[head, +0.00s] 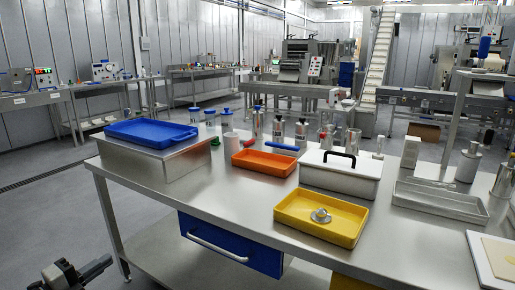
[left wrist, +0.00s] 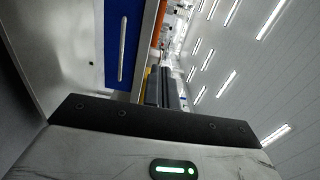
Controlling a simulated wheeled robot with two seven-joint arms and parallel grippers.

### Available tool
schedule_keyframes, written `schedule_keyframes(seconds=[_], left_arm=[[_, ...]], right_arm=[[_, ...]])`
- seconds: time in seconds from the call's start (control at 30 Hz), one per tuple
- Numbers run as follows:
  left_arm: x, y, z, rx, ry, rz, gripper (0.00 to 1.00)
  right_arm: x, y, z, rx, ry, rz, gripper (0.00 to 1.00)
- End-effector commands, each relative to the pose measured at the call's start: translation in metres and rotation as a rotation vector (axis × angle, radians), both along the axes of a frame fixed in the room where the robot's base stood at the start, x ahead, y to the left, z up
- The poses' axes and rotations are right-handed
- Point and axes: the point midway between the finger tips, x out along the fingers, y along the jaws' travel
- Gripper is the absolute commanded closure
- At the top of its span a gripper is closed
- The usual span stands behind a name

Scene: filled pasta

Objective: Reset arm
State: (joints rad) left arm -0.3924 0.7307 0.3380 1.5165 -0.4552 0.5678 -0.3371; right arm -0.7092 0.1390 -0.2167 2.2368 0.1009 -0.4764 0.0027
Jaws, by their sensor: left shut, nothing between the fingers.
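My left gripper (head: 98,267) shows at the lower left of the head view, low down in front of the table's left end and apart from it. It is shut with nothing between its fingers. In the left wrist view its dark fingers (left wrist: 160,88) lie together near the middle. My right gripper is in neither view. The steel table (head: 235,205) fills the middle and right of the head view.
A blue tray (head: 150,132) lies on a steel box. An orange tray (head: 264,162), a lidded white container (head: 340,182), a yellow tray (head: 300,228) with a metal piece, and a grey tray (head: 440,200) stand on the table. A blue drawer (head: 230,245) hangs below. Open floor lies left.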

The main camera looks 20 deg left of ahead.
Motion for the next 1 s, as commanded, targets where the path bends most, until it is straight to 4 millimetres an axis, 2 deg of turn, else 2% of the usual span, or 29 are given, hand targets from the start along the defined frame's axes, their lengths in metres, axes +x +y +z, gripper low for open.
schedule_keyframes(seconds=[0.03,0.27,0.37,0.47,0.57,0.6,0.7,0.8,0.9,1.0], left_arm=[[-0.003,-0.015,-0.008,-0.061,0.023,0.01,1.0],[-0.017,-0.064,-0.039,-0.322,0.133,0.1,1.0],[-0.026,-0.093,-0.052,-0.461,0.199,0.145,1.0],[-0.038,-0.126,-0.065,-0.615,0.28,0.198,1.0],[-0.056,-0.17,-0.076,-0.803,0.387,0.256,1.0],[-0.064,-0.19,-0.078,-0.889,0.439,0.282,1.0],[-0.088,-0.247,-0.08,-1.111,0.59,0.347,1.0],[-0.109,-0.293,-0.076,-1.28,0.724,0.395,1.0],[-0.122,-0.321,-0.07,-1.382,0.813,0.423,1.0],[-0.128,-0.335,-0.067,-1.428,0.857,0.433,1.0]], right_arm=[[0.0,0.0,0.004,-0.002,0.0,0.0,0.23],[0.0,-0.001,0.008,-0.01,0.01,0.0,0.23],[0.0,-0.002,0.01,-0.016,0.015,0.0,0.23],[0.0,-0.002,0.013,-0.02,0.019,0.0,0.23],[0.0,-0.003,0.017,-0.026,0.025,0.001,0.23],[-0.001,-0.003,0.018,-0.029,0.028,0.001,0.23],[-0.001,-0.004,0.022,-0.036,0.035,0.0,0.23],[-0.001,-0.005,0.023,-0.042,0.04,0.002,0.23],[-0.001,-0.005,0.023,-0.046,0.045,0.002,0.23],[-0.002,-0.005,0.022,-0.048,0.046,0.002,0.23]])
